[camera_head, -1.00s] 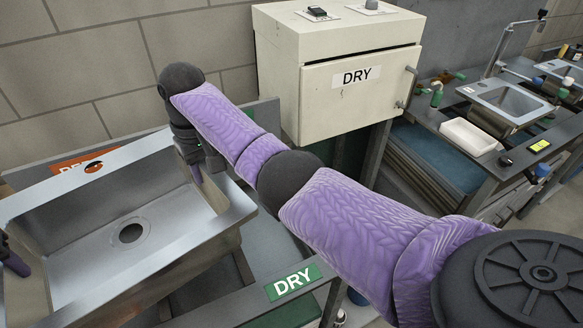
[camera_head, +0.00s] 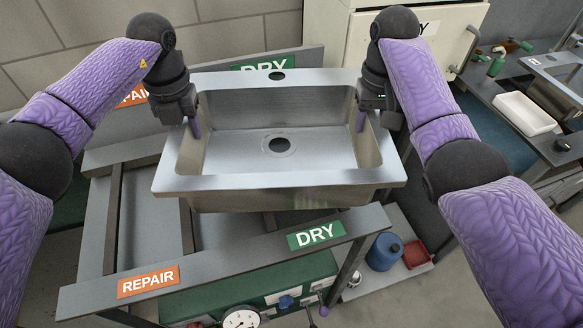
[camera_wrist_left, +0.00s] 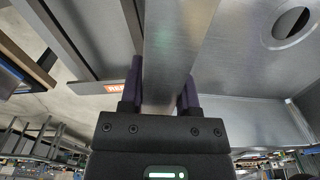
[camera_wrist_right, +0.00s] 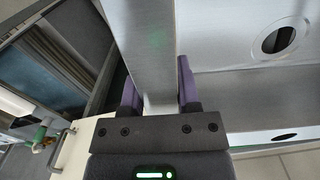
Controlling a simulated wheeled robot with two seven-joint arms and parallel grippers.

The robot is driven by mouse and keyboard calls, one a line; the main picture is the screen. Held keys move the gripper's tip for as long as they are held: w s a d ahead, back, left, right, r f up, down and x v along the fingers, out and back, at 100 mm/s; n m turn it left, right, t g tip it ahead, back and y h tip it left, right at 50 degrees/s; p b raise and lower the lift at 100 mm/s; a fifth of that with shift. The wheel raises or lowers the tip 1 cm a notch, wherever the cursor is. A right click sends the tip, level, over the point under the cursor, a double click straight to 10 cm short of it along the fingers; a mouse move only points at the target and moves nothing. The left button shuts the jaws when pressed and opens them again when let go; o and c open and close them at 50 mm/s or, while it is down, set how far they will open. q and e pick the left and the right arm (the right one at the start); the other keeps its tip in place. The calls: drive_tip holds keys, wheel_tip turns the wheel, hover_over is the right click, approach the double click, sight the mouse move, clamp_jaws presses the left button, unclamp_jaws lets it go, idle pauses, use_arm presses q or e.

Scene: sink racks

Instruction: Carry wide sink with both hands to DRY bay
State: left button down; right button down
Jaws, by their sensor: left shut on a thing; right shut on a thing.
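The wide sink (camera_head: 230,183) is a steel basin with a round drain and a tap hole in its back rim. It is held roughly level above the rack, over the side with the green DRY labels. My left gripper (camera_head: 194,125) is shut on its left rim, and the left wrist view shows the rim between the fingers (camera_wrist_left: 160,95). My right gripper (camera_head: 362,118) is shut on its right rim, also between the fingers in the right wrist view (camera_wrist_right: 155,95). The front DRY label (camera_head: 316,234) is on the rack's front rail. The basin's underside and any contact with the rack are hidden.
The rack's REPAIR bay, marked by an orange label (camera_head: 148,281), is empty at left. A cream cabinet (camera_head: 440,45) stands behind at right. A blue canister (camera_head: 384,252) and red tray (camera_head: 416,254) sit low at right. A gauge (camera_head: 241,318) shows below the front rail.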

use_arm(q)
drive_tip(key=shift+a+f, duration=0.1)
use_arm(e)
drive_tip(key=shift+d+f, duration=0.1)
